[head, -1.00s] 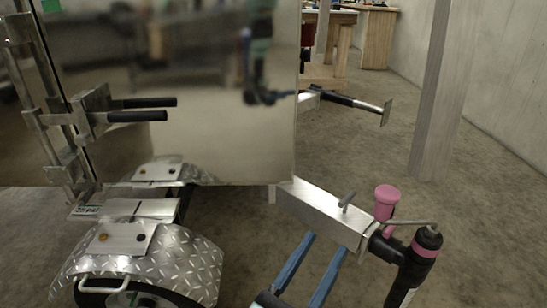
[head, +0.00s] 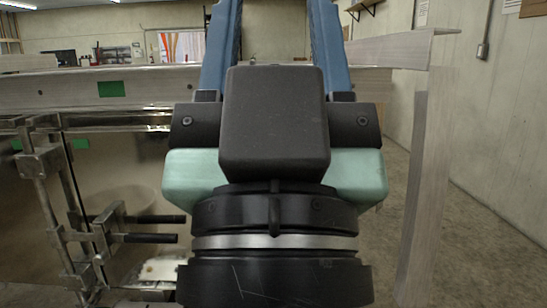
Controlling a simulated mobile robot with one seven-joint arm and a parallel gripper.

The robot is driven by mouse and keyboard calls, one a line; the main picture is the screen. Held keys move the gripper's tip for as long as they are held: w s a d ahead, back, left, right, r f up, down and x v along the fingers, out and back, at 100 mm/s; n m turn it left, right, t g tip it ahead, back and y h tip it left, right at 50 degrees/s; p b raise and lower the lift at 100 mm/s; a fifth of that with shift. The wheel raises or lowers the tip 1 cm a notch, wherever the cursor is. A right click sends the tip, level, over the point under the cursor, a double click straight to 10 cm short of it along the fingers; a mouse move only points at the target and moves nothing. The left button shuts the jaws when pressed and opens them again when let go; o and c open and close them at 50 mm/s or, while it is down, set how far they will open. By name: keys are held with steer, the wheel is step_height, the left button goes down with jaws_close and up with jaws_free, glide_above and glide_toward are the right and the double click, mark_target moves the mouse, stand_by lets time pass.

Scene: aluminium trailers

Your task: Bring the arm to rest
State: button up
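My gripper (head: 274,30) fills the middle of the head view, close to the camera and pointing up. Its two blue fingers stand wide apart, with the far wall visible between them. The fingertips are cut off by the top edge of the picture. No object shows between the visible parts of the fingers. The dark wrist and pale green gripper housing hide much of the scene behind.
An aluminium trailer (head: 60,95) with green patches stands behind on the left, with its metal latch frame and black-handled bars (head: 150,238) nearer. A pale post (head: 425,180) stands at right. Floor (head: 485,260) beyond the post is clear.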

step_height(320, 180, up, 34)
steer(key=p, duration=3.2)
steer(key=shift+a+r, duration=0.2)
